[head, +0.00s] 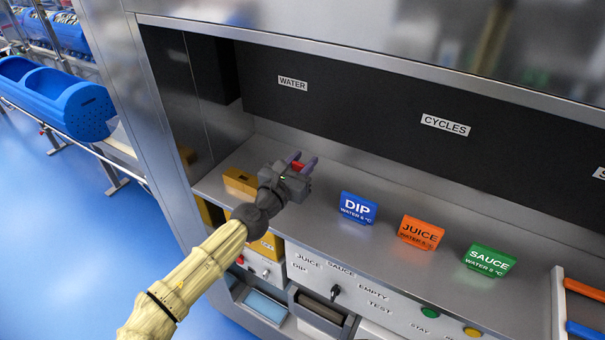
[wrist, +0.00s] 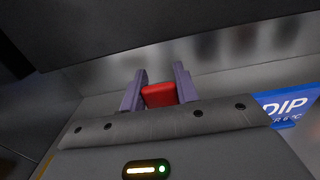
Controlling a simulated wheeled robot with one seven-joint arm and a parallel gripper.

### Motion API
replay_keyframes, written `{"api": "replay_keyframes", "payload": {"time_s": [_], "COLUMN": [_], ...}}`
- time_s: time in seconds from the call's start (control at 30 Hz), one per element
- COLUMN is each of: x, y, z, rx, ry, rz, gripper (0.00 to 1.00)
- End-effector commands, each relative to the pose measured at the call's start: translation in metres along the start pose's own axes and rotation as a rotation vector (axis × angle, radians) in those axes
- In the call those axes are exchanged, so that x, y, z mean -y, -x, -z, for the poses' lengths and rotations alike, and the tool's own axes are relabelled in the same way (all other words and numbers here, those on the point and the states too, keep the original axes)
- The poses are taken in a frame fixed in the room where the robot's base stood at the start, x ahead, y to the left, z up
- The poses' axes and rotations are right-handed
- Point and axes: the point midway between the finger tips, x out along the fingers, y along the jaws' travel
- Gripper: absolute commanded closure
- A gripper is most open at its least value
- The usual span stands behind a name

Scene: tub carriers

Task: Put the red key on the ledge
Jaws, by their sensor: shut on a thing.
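The red key (wrist: 158,95) is a small red block between the two purple fingers of my gripper (wrist: 160,88) in the wrist view. My gripper is shut on it. In the head view only a bit of the red key (head: 297,166) shows between the fingers of my gripper (head: 303,162). My gripper is over the left part of the grey metal ledge (head: 330,240), inside the recess. I cannot tell whether the key touches the ledge.
A yellow block (head: 240,181) lies on the ledge left of my gripper. Blue DIP (head: 358,208), orange JUICE (head: 420,233) and green SAUCE (head: 489,261) signs stand to the right. A black panel (head: 370,105) hangs behind. A control panel (head: 380,300) is below.

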Motion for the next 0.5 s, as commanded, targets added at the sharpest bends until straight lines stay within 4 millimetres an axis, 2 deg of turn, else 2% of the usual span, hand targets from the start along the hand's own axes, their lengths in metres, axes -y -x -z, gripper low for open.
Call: {"api": "replay_keyframes", "payload": {"time_s": [0.3,0.5], "x": [0.001,0.001], "y": [0.000,0.000], "z": [0.036,0.040], "rx": [0.001,0.000], "ry": [0.004,0.000], "rz": [0.001,0.001], "gripper": [0.93,0.93]}}
